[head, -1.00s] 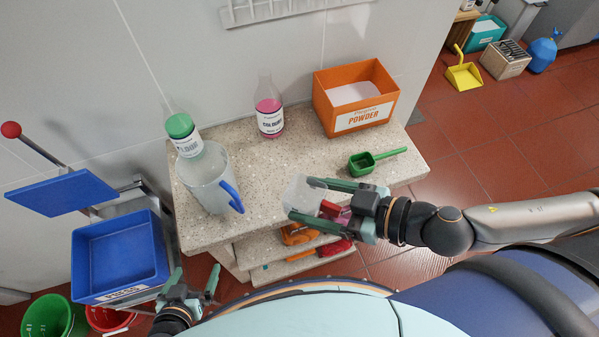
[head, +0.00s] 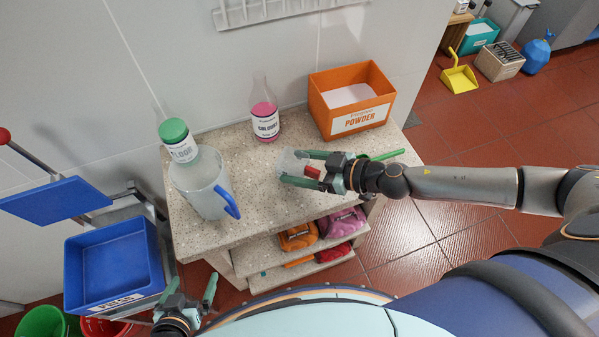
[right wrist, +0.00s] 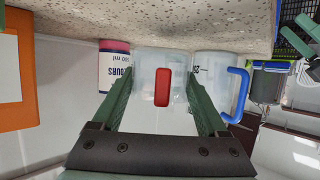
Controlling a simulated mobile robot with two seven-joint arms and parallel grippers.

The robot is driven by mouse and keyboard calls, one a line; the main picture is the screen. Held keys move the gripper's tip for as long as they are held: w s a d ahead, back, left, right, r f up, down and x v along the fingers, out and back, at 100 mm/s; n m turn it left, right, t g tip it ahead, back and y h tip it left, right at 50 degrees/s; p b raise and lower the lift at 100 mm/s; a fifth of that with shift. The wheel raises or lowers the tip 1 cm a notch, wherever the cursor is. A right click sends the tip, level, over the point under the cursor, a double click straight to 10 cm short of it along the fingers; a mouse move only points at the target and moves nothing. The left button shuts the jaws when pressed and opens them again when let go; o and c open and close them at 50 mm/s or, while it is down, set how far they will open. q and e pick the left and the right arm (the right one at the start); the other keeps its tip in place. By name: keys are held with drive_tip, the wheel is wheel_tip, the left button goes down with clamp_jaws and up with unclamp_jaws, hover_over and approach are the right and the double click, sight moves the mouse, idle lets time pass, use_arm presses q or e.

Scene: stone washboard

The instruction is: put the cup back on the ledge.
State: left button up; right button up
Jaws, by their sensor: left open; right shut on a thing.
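The cup (head: 291,162) is small and translucent with a red handle. My right gripper (head: 299,167) is shut on it and holds it over the stone ledge (head: 262,200). In the right wrist view the cup (right wrist: 147,72) sits between the two fingers, its red handle facing the camera. The gap between cup and stone cannot be told. My left gripper (head: 191,287) is open and empty, low in front of the ledge by the blue tray.
On the ledge stand a jug (head: 203,187) with a blue handle, a green-capped bottle (head: 178,143), a pink bottle (head: 265,118) and an orange powder box (head: 352,100). A green scoop (head: 388,154) lies partly hidden behind my right gripper. Shelves below hold folded cloths (head: 298,235).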

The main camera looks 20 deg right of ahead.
use_arm(q)
drive_tip(key=shift+f, duration=0.6)
use_arm(e)
drive_tip(key=shift+s+f, duration=0.1)
drive_tip(key=shift+f, duration=1)
drive_tip(key=shift+f+b, duration=0.25)
drive_tip(key=shift+b, duration=0.2)
drive_tip(key=o, duration=1.4)
drive_tip(key=shift+r, duration=0.1)
drive_tip(key=shift+c, duration=0.2)
use_arm(q)
drive_tip(key=shift+f, duration=0.1)
